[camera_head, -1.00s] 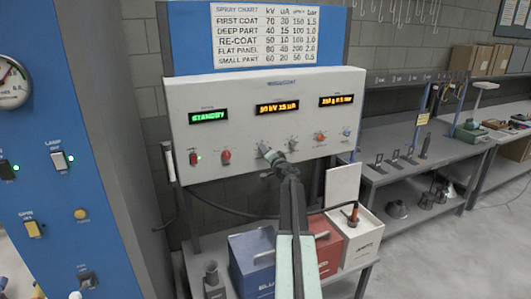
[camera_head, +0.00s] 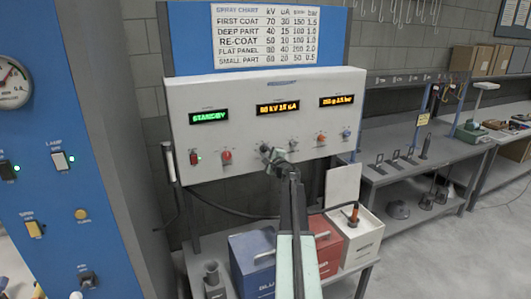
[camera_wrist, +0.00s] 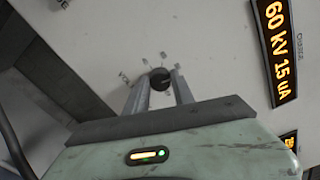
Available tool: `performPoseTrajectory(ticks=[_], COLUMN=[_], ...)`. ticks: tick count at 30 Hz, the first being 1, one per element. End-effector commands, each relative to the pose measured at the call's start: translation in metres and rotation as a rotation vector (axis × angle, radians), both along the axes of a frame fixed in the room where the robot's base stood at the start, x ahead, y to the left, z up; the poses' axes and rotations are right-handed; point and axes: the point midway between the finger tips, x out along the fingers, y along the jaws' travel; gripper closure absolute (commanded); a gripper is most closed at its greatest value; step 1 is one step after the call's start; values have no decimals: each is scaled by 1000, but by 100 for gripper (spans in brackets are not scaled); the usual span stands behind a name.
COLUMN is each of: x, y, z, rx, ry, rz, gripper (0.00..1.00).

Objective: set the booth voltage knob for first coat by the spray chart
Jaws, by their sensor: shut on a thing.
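The dark voltage knob (camera_wrist: 160,78) is between the two fingertips of my gripper (camera_wrist: 158,88) in the wrist view, and the jaws are shut on it. In the head view my gripper (camera_head: 272,157) meets the white panel's knob row, and it largely covers the knob. The amber display (camera_wrist: 276,50) reads 60 kV 15 uA in the wrist view; it also shows in the head view (camera_head: 278,108). The spray chart (camera_head: 266,36) above the panel lists first coat as 70 kV, 30 uA, 150, 1.5. A green display (camera_head: 209,117) reads STANDBY.
A red knob (camera_head: 226,156) is left of my gripper; an orange knob (camera_head: 319,138) and a blue knob (camera_head: 346,134) are right. Blue (camera_head: 253,262), red (camera_head: 328,252) and white (camera_head: 356,238) boxes stand below. A blue cabinet (camera_head: 55,130) stands at left.

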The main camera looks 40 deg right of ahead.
Motion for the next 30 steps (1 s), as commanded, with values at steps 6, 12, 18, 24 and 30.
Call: performPoseTrajectory(ticks=[6, 12, 18, 24, 30], x=[-1, -1, -1, -2, -1], y=[0, 0, 0, 0, 0], z=[-1, -1, -1, -1, 0], rx=[184, 350, 488, 582, 635], ry=[-73, -140, -196, -235, -256], rz=[1, 0, 0, 0, 0], gripper=[100, 100, 100, 100, 100])
